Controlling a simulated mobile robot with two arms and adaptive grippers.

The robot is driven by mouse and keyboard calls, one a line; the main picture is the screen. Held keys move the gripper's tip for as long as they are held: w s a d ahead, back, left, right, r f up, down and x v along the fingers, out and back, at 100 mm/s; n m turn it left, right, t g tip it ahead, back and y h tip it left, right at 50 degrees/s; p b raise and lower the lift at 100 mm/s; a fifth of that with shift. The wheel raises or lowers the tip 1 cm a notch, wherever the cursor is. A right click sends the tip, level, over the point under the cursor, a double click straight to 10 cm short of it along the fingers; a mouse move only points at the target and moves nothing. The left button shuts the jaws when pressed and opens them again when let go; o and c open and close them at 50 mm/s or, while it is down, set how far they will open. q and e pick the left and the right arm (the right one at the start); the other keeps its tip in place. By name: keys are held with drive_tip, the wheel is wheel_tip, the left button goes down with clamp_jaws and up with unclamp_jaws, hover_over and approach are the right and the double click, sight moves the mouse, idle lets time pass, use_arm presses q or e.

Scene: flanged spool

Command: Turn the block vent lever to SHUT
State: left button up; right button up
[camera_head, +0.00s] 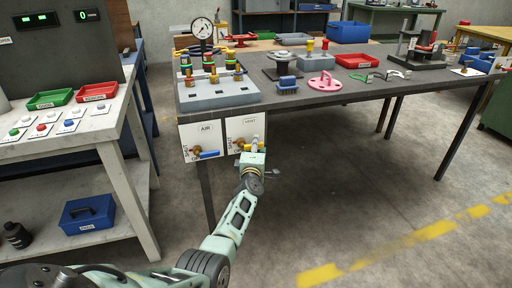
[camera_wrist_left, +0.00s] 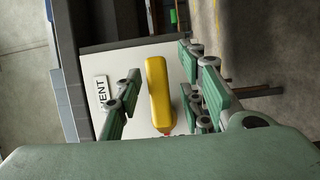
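The block vent lever is a yellow handle on the white VENT panel (camera_head: 232,128), on the table's front face. In the head view the lever (camera_head: 262,148) lies about level, partly hidden by my gripper. In the left wrist view the yellow lever (camera_wrist_left: 158,90) stands between my fingers, beside the VENT label (camera_wrist_left: 102,91). My left gripper (camera_head: 254,154) is at the panel. It also shows in the wrist view (camera_wrist_left: 160,88), open, with a finger on each side of the lever and visible gaps. Lettering near the lever's lower end is mostly hidden. My right gripper is not in view.
Left of it is the AIR panel (camera_head: 186,132) with a blue lever (camera_head: 208,155). Above, a grey valve block (camera_head: 218,95) with a pressure gauge (camera_head: 202,28) stands on the dark table (camera_head: 330,98). A white bench (camera_head: 120,115) stands at left. The floor right of my arm is clear.

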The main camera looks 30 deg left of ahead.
use_arm(q)
drive_tip(key=v, duration=0.7)
drive_tip(key=shift+s, duration=0.3)
drive_tip(key=shift+d, duration=0.1)
idle(0.3)
